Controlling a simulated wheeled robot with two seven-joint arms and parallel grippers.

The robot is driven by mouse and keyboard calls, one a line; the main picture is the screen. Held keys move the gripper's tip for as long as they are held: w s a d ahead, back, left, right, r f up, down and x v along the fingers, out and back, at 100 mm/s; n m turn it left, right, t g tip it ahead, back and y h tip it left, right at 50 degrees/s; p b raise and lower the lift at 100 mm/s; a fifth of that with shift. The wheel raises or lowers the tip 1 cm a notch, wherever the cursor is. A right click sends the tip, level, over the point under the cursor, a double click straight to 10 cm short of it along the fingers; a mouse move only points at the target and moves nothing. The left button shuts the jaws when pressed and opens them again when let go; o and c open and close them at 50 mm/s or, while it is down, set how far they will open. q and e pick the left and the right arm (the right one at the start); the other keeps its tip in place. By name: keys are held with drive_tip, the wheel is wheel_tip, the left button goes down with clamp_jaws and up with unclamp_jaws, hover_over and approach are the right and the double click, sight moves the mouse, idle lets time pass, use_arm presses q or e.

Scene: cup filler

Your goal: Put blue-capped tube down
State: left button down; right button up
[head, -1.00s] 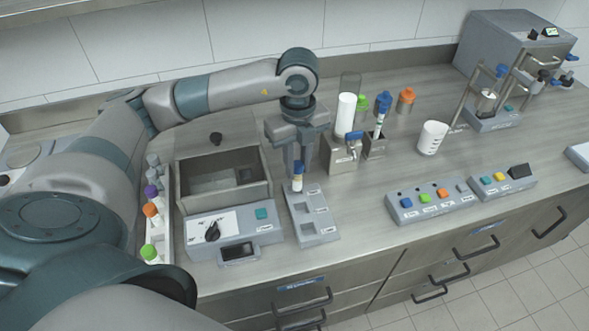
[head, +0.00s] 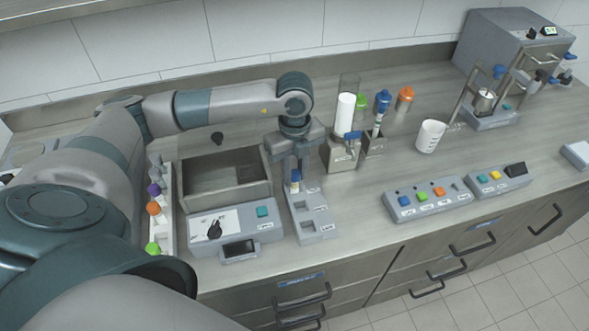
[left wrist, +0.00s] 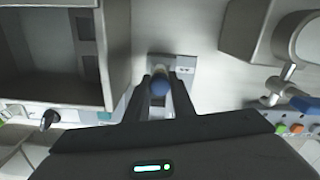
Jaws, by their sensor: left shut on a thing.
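The blue-capped tube (head: 295,184) stands upright between the fingers of my left gripper (head: 295,172), at the back end of a grey slotted block (head: 316,228). My left gripper is shut on it near the cap. In the left wrist view the blue cap (left wrist: 160,85) shows between the two fingertips (left wrist: 160,76), with part of the block (left wrist: 186,62) behind it. The tube's lower end is hidden, so I cannot tell how deep it sits in the back slot. The front slots look empty. My right gripper is not in view.
Left of the block are an open grey bin (head: 226,200) and a dial box (head: 236,228). A rack with coloured caps (head: 167,240) stands further left. Holders with a white cylinder (head: 344,116) stand behind right. The counter right of the block is clear up to a button panel (head: 428,198).

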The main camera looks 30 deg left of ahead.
use_arm(q)
drive_tip(key=shift+f, duration=0.1)
drive_tip(key=c, duration=1.5)
unclamp_jaws()
drive_tip(key=shift+r, duration=0.3)
drive_tip(key=shift+r+b, duration=1.9)
drive_tip(key=shift+r, duration=3.9)
